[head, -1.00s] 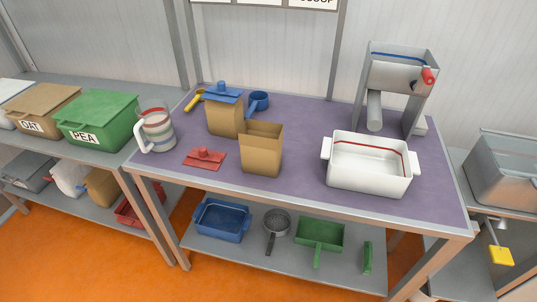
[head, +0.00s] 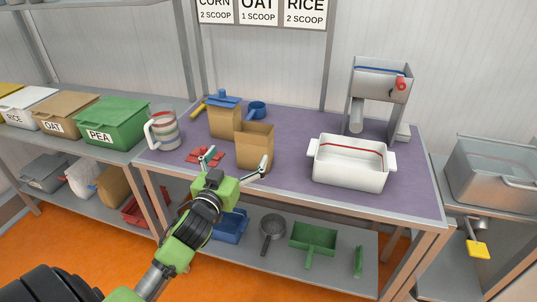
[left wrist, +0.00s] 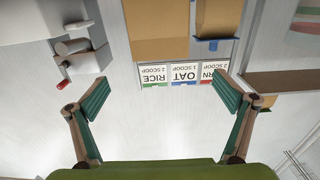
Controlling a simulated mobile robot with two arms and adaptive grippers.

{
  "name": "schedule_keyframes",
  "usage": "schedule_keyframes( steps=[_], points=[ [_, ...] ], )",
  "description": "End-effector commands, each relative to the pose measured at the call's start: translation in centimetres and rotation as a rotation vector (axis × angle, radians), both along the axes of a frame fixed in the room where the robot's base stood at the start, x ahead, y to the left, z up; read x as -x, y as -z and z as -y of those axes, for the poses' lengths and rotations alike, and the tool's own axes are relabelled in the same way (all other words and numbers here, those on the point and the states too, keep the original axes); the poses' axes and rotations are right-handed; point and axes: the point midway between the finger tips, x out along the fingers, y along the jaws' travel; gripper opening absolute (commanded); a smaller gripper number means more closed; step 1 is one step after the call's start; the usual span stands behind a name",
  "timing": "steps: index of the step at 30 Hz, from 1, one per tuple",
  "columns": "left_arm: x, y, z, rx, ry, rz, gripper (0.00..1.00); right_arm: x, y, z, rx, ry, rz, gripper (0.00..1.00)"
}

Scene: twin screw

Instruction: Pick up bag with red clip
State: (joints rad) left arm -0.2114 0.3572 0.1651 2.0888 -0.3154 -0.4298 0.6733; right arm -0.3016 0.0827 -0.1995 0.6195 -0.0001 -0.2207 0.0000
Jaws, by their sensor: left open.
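An open brown paper bag (head: 255,152) stands upright on the purple-topped table, with no clip on it. A red clip (head: 194,155) lies flat on the table to its left, partly hidden by my gripper. Behind stands another brown bag (head: 224,122) with a blue clip (head: 223,100) on its top. My left gripper (head: 237,160) is open and empty, its fingers spread in front of the open bag. In the left wrist view, which looks upside down, the open bag (left wrist: 160,28) is beyond the open fingers. My right gripper is not in view.
A striped pitcher (head: 164,131) stands at the table's left. A white tub (head: 351,164) and a grey machine with a red knob (head: 380,85) stand at the right.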

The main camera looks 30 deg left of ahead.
Motion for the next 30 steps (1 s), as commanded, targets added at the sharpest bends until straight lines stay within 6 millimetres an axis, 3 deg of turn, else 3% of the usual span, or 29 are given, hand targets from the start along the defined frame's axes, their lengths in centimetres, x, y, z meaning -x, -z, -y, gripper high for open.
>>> schedule_keyframes(
  steps=[12,20,30],
  points=[
    [-6.8,-0.4,-1.7,-0.002,-0.001,0.006,0.96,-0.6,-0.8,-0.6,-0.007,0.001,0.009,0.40],
    [-8.5,-0.2,-2.1,-0.001,0.000,0.004,0.96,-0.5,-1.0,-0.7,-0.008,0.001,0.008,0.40],
    [-12.6,0.0,-3.0,-0.001,0.000,0.005,0.96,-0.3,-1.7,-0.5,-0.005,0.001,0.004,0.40]
  ],
)
